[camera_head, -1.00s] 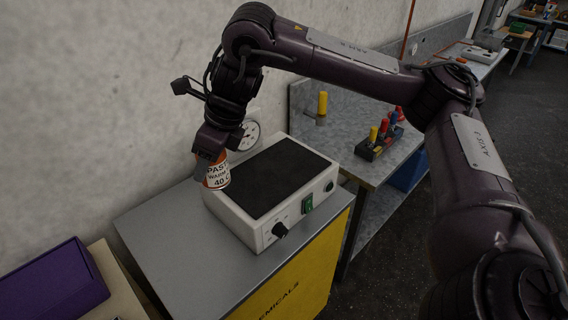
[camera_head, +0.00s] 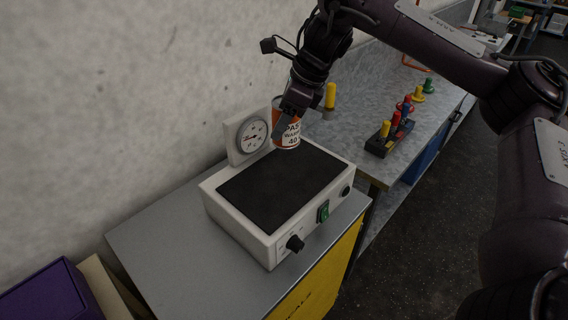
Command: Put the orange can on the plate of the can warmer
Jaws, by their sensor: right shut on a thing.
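The orange can (camera_head: 288,137) has a white label and is in my right gripper (camera_head: 287,118), which is shut on it. The can shows over the far right part of the black plate (camera_head: 283,187), near the plate's back edge. I cannot tell whether its bottom touches the plate. The can warmer (camera_head: 243,230) is a white box with a black knob and a green switch on its front. It stands on a grey-topped yellow cabinet. The gripper hides part of the can. My left gripper is not in view.
A dial gauge (camera_head: 252,135) stands at the warmer's back, just left of the can. A workbench on the right holds a rack (camera_head: 383,139) with coloured handles and a yellow-handled item (camera_head: 330,96). A purple box (camera_head: 48,294) is at lower left. The wall is close behind.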

